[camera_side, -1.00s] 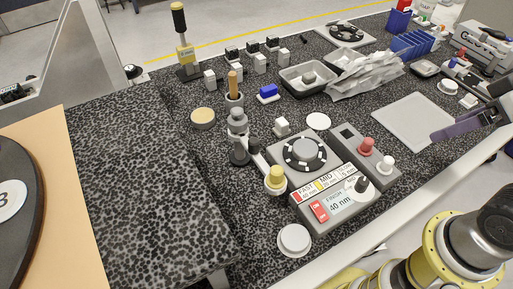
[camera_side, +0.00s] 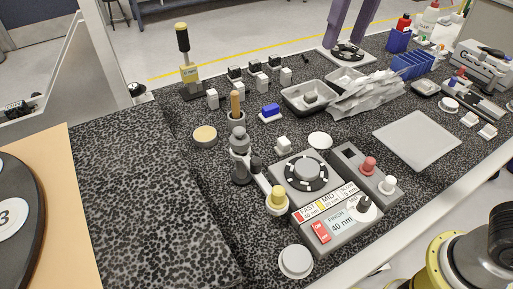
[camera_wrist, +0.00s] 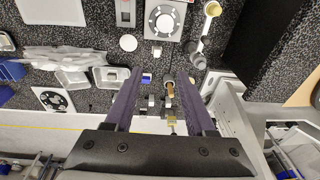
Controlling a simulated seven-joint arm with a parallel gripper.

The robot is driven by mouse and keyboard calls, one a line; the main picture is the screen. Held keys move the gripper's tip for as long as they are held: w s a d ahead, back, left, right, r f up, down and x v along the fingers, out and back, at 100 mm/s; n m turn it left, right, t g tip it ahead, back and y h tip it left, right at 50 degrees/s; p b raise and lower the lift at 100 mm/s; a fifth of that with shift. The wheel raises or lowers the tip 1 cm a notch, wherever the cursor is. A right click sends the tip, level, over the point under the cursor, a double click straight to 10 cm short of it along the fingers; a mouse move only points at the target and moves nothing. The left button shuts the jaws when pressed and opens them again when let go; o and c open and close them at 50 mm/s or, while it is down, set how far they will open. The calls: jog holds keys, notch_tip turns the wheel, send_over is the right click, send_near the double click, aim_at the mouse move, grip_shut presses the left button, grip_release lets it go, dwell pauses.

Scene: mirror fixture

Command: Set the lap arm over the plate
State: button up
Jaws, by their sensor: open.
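My gripper (camera_side: 343,44) shows as two purple fingers at the top of the side view, apart from the lap arm. In the wrist view my gripper (camera_wrist: 158,74) is open, nothing held.
A wooden-handled tool (camera_side: 235,104) stands behind the post. A blue block (camera_side: 270,110), metal trays (camera_side: 308,96) and crumpled foil (camera_side: 370,95) lie behind the unit. A red knob (camera_side: 368,165) and a white knob (camera_side: 387,186) stand right of the plate. A grey mat (camera_side: 418,140) is bare.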

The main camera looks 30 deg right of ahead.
jog(key=w+a+f+n, duration=0.1)
jog(key=w+a+f, duration=0.15)
jog(key=a, duration=0.55)
jog(key=n+g, duration=0.1)
jog(key=n, duration=0.1)
send_near(256, 160)
jog(key=shift+h, duration=0.4)
jog(key=f, duration=0.9)
jog(key=shift+w+a+f, duration=0.2)
jog(key=shift+a, duration=0.15)
grip_shut()
